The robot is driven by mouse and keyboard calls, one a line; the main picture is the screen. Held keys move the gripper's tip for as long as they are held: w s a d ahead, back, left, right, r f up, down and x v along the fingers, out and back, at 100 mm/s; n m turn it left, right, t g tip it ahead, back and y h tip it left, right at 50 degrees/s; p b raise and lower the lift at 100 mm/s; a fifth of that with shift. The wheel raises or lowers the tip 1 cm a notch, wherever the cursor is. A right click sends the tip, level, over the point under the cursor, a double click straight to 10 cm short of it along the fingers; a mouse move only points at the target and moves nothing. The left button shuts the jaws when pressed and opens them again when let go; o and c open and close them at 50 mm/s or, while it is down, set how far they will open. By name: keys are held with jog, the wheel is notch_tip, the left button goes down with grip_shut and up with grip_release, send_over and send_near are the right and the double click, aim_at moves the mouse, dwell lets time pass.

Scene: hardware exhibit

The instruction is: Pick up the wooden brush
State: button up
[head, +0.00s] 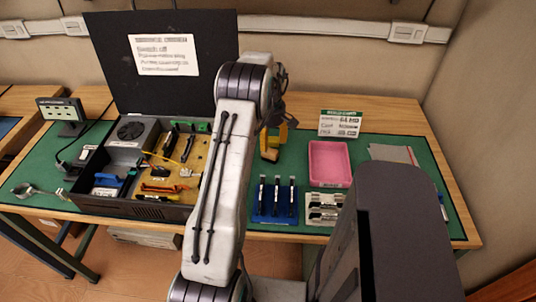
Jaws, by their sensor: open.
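My arm rises through the middle of the head view and bends down over the far side of the table. My gripper (276,113) is partly hidden behind my arm, and it is open. A yellow-tan object (270,153) shows on the green mat just below it. It may be the wooden brush, but it is too small and too covered to be sure. I cannot tell whether my gripper touches it. No other thing in view is clearly a wooden brush.
An open black case (165,209) with electronics stands to the left. A blue rack (274,217) of tools, a pink tray (329,163), a white holder (323,208) and a sign (340,123) stand to the right.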

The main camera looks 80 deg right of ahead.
aim_at(271, 149)
jog(key=f, duration=0.3)
jog(key=shift+s+a+p, duration=0.2)
jog(key=shift+p, duration=0.15)
jog(key=shift+f, duration=0.85)
jog(key=shift+o, duration=0.2)
jog(key=c, duration=0.9)
